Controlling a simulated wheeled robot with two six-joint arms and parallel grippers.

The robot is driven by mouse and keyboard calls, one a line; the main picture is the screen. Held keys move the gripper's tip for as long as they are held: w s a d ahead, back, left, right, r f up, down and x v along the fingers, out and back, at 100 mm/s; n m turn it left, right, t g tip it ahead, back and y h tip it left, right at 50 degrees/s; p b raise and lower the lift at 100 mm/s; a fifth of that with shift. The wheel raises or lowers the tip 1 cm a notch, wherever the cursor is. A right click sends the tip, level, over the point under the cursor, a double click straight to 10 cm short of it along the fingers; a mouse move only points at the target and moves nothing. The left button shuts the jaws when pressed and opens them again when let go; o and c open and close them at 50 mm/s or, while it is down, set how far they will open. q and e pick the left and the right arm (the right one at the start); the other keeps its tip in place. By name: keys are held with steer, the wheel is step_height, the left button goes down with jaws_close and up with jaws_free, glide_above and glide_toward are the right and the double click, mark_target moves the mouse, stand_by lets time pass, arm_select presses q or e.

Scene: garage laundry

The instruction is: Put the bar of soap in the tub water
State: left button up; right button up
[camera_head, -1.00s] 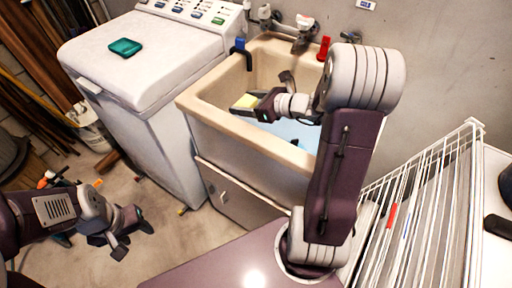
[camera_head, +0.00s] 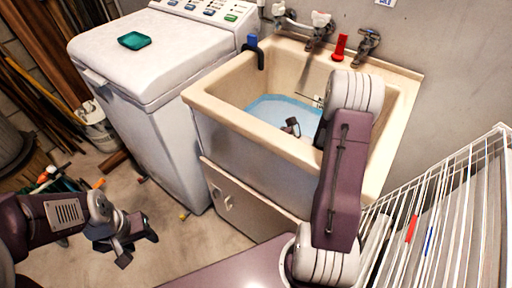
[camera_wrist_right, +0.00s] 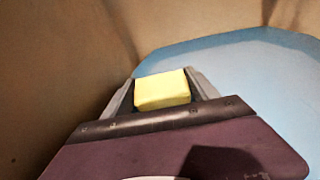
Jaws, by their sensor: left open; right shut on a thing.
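The yellow bar of soap (camera_wrist_right: 162,90) sits between the fingers of my right gripper (camera_wrist_right: 164,88) in the right wrist view. That gripper is shut on it. The soap is inside the tub, by the edge of the blue water (camera_wrist_right: 240,65); I cannot tell whether it touches the water. In the head view my right arm reaches down into the beige tub (camera_head: 228,112), where the water (camera_head: 268,106) shows, and the soap cannot be made out. My left gripper (camera_head: 137,240) is open and empty, low over the floor at the left.
A white washing machine (camera_head: 150,65) with a teal item (camera_head: 134,40) on its lid stands left of the tub. Taps (camera_head: 320,28), a red item (camera_head: 339,47) and a blue-and-black item (camera_head: 253,50) are along the tub's rim. A white wire rack (camera_head: 440,225) is at the right.

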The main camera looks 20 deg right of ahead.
step_height(320, 180, down, 4)
steer(key=shift+f+b, duration=0.1)
steer(key=shift+b, duration=0.75)
steer(key=shift+f, duration=0.15)
steer(key=o, duration=1.2)
